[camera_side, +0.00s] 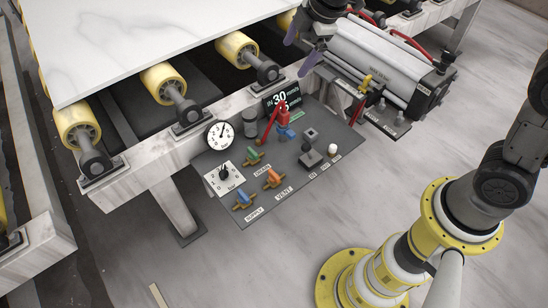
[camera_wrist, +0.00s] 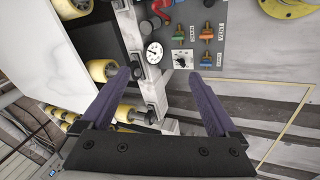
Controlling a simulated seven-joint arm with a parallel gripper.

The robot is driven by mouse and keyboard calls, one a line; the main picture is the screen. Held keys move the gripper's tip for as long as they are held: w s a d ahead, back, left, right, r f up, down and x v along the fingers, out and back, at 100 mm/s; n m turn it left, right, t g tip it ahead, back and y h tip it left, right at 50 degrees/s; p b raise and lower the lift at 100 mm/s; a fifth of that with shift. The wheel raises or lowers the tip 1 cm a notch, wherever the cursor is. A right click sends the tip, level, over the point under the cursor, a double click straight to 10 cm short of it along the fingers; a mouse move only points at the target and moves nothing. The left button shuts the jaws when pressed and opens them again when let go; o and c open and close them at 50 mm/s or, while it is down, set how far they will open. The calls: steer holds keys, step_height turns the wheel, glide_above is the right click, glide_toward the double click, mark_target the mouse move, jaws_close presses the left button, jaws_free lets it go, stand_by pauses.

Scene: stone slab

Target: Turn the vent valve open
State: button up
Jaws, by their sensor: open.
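The vent valve is the orange handle (camera_side: 272,178) above the VENT label on the dark control panel (camera_side: 305,185). Its handle lies at a slant in the side view; I cannot tell its exact turn. In the wrist view the orange handle (camera_wrist: 207,33) is at the top, beyond and above the right fingertip. My gripper (camera_side: 300,43) is at the top of the side view, high and well apart from the valve. In the wrist view its two purple fingers (camera_wrist: 166,78) are wide open with nothing between them.
Beside the vent handle are a green handle (camera_side: 252,157) and a blue SUPPLY handle (camera_side: 243,199). A selector dial (camera_side: 223,175), round gauge (camera_side: 219,135), red lever (camera_side: 272,122) and grey joystick (camera_side: 311,148) also stand on the panel. Yellow rollers (camera_side: 163,83) and a white slab (camera_side: 130,35) lie left.

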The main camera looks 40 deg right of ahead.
steer(key=w+a+f+n+g, duration=0.1)
steer(key=w+a+f, duration=0.1)
steer(key=f, duration=0.5)
steer(key=w+a+f+n+g, duration=0.1)
steer(key=w+a+f, duration=0.1)
steer(key=f, duration=0.4)
steer(key=n+g, duration=0.1)
steer(key=g, duration=0.2)
glide_above(274, 174)
step_height(274, 174, down, 14)
steer(key=shift+h, duration=0.4)
step_height(274, 174, down, 14)
steer(key=shift+r, duration=0.25)
steer(key=c, duration=1.4)
